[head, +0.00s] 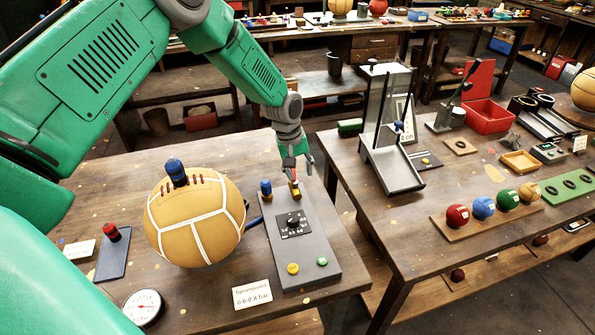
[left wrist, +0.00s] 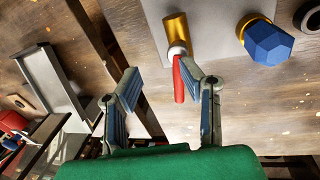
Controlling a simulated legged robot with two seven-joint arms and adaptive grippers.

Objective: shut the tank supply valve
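The supply valve, a brass fitting (head: 296,193) with a red lever, stands at the far end of the grey control panel (head: 318,248). In the left wrist view the brass body (left wrist: 176,30) and red lever (left wrist: 179,80) show clearly. My left gripper (head: 298,168) is at the valve from above, with its fingers apart. In the left wrist view the lever lies between the fingers of the gripper (left wrist: 165,90), close to the right finger; whether they touch, I cannot tell. My right gripper is not in view.
A blue knob (head: 266,189) stands beside the valve; it also shows in the left wrist view (left wrist: 266,42). The panel has a black dial (head: 292,223), a yellow button (head: 292,268) and a green button (head: 322,261). A tan ball (head: 195,225) and a gauge (head: 143,307) are to the left.

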